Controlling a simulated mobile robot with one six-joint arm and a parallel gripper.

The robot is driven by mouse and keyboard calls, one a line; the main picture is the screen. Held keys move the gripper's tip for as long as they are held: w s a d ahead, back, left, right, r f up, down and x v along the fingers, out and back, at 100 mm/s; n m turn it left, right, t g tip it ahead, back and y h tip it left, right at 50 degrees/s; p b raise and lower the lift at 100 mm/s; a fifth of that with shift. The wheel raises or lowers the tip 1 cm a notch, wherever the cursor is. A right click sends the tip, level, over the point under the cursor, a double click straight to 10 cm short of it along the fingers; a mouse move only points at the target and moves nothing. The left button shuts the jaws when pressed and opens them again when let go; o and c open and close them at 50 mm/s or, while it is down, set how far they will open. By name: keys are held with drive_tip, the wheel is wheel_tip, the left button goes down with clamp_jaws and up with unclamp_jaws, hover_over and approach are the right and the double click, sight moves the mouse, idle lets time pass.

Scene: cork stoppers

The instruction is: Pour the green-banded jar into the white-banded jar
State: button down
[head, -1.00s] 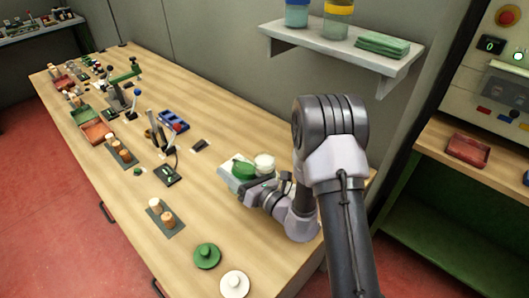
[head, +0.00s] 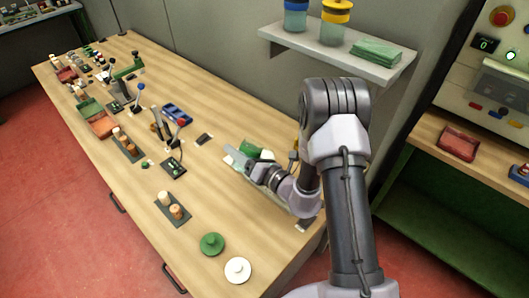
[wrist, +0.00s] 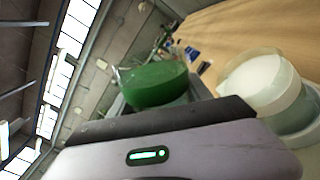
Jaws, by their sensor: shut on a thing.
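My gripper (head: 252,170) is shut on the green-banded jar (head: 250,149), which looks tilted in the head view. In the wrist view the jar's green band (wrist: 155,84) sits between the jaws, with a clear glass edge at its left. The white-banded jar (wrist: 267,84) stands on the bench to the right there, apart from the green-banded jar in the picture. In the head view the white-banded jar (head: 267,155) is a small pale patch just right of the green one, partly hidden by my gripper. I cannot make out the contents of either jar.
A green knobbed lid (head: 211,244) and a white knobbed lid (head: 237,270) lie at the bench's near end. A holder with stoppers (head: 172,208) stands left of them. A wall shelf (head: 340,57) carries jars and a green cloth. The bench between lids and gripper is clear.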

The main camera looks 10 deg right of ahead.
drive_tip(key=shift+d+r+m+p, duration=0.1)
drive_tip(key=shift+r+m+p, duration=0.2)
drive_tip(key=shift+m+p, duration=0.25)
drive_tip(key=shift+f+m, duration=0.35)
drive_tip(key=shift+m, duration=0.5)
idle(0.4)
drive_tip(key=shift+r+m+p, duration=0.45)
drive_tip(key=shift+m+p, duration=0.35)
drive_tip(key=shift+p, duration=0.3)
idle(0.5)
drive_tip(key=shift+w+f+m+b, duration=0.1)
drive_tip(key=shift+f+m+b, duration=0.35)
drive_tip(key=shift+f+m, duration=0.55)
idle(1.1)
drive_tip(key=shift+w+d+r+m+p, duration=0.15)
drive_tip(key=shift+d+r+m+p, duration=0.1)
drive_tip(key=shift+r+m+p, duration=0.5)
drive_tip(key=shift+w+d+r+m+p, duration=0.2)
drive_tip(key=shift+r+p, duration=0.25)
drive_tip(key=shift+p, duration=0.55)
idle(0.8)
